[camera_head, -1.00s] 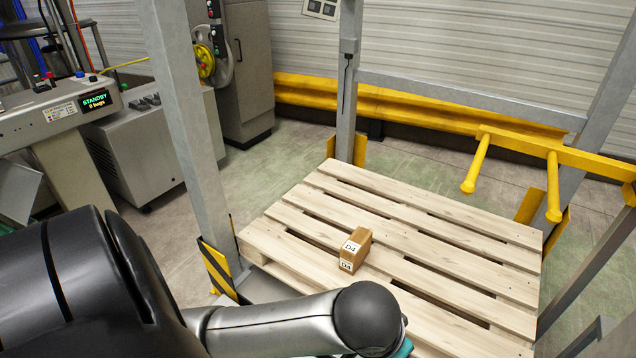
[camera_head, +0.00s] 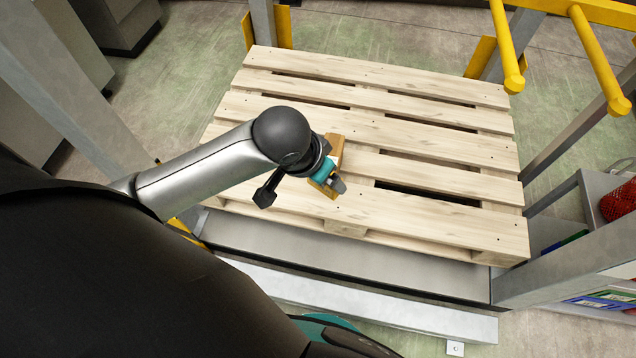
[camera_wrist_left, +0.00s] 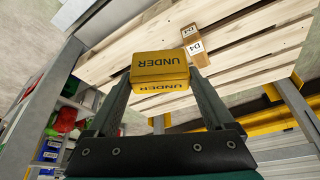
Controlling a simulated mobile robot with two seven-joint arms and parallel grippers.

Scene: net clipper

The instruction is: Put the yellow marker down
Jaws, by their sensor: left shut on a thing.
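The yellow marker (camera_wrist_left: 160,70) is a block with "UNDER" printed on its faces. In the left wrist view it sits between the two fingers of my left gripper (camera_wrist_left: 162,78), which is shut on it. In the head view my left gripper (camera_head: 334,186) is over the left front part of the wooden pallet (camera_head: 440,212), and only a little of the marker shows around it. I cannot tell whether the marker touches the boards. A brown carton with D4 labels (camera_wrist_left: 194,47) stands on the pallet close beyond the marker. My right gripper is not in view.
The pallet's boards are bare to the right and back. Grey posts and yellow bars (camera_head: 595,60) frame the pallet. A shelf (camera_head: 590,190) with a red item (camera_head: 618,200) stands at the right. A grey ledge (camera_head: 360,262) runs along the pallet's front.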

